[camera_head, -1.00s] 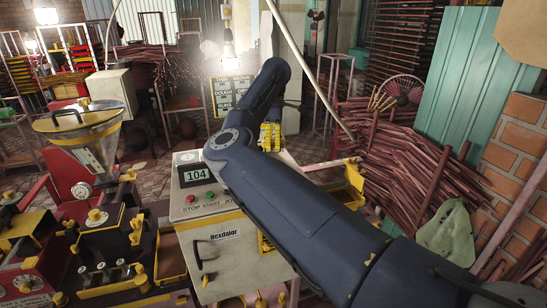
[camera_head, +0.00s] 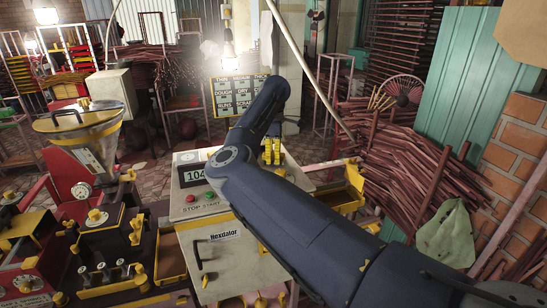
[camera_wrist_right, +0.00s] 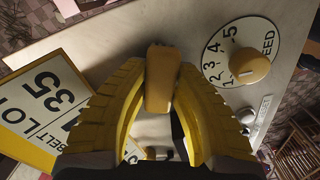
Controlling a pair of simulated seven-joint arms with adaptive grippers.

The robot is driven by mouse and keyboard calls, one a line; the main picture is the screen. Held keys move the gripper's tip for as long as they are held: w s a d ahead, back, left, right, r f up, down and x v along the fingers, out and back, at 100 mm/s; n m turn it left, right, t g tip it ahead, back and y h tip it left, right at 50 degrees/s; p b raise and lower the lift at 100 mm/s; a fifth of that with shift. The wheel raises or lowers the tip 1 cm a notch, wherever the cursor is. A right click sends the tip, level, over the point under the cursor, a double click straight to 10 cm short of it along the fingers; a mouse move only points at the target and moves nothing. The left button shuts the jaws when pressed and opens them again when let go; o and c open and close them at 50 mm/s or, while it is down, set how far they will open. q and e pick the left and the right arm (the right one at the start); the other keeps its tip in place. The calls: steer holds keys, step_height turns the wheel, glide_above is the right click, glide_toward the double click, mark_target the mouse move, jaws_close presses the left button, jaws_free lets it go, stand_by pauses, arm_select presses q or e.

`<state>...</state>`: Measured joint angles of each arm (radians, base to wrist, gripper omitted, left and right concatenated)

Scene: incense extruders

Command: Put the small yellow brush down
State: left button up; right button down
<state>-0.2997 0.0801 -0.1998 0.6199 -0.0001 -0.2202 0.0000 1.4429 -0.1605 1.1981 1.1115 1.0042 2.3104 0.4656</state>
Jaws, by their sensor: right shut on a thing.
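My right gripper (camera_head: 272,153) has yellow fingers. In the head view it shows just right of my dark blue arm, over the back of the pale machine (camera_head: 243,252). In the right wrist view the gripper (camera_wrist_right: 162,72) is shut on a small yellow-orange block-like piece, the small yellow brush (camera_wrist_right: 162,85). The piece stands between the fingertips, over a pale panel. In the head view the brush is not distinguishable. My left gripper is not in view.
A numbered speed dial (camera_wrist_right: 248,66) with a yellow knob lies right of the gripper in the wrist view. A yellow-edged label plate (camera_wrist_right: 43,100) lies left. The machine's front carries a 104 display (camera_head: 194,176). A yellow tray (camera_head: 340,193) juts out right. Sticks (camera_head: 400,165) are heaped beyond.

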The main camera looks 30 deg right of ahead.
steer(key=shift+f, duration=0.15)
steer(key=c, duration=1.2)
jaws_free()
step_height(320, 180, up, 12)
steer(key=shift+r, duration=0.2)
